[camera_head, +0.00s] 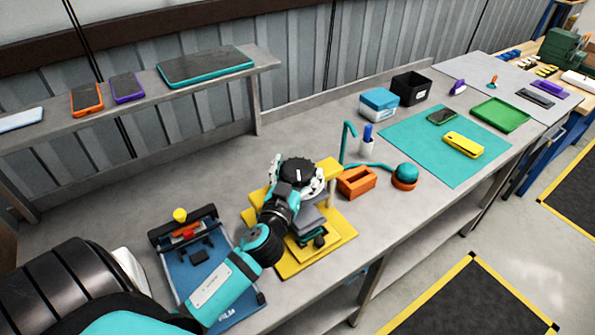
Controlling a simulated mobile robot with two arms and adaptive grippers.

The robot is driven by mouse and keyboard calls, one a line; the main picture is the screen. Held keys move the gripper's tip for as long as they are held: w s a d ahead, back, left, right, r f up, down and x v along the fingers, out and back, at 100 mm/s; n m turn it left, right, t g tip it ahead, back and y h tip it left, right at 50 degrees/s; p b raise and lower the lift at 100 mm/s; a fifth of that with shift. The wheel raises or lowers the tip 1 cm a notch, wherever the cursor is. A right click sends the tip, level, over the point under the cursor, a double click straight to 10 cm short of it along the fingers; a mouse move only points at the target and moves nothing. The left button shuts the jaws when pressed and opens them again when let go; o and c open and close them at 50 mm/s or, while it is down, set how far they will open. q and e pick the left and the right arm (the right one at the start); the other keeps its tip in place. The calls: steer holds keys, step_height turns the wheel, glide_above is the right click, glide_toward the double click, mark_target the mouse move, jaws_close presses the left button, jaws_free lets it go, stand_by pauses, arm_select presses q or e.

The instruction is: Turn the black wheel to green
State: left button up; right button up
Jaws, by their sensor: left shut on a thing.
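The black wheel (298,171) sits on top of a press with a yellow base (335,243), in the middle of the workbench. A small light mark shows on the wheel's top. My left gripper (297,180) is at the wheel, with white fingers on its left and right sides, and is shut on it. My left arm comes in from the lower left and covers part of the press. No green mark can be made out near the wheel. My right gripper is not in view.
A blue film device (172,272) stands left of the press. An orange box (357,182) and a teal-topped round thing (405,174) are close on the right. A shelf (200,85) with phones and tablets runs behind. A teal mat (415,153) lies farther right.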

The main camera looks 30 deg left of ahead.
arm_select(q)
steer(key=shift+m+h, duration=0.3)
steer(key=shift+h, duration=0.2)
steer(key=o, duration=1.1)
steer(key=shift+c, duration=0.2)
steer(key=v, duration=1.2)
steer(key=shift+d+f, duration=0.1)
steer(key=shift+d, duration=0.05)
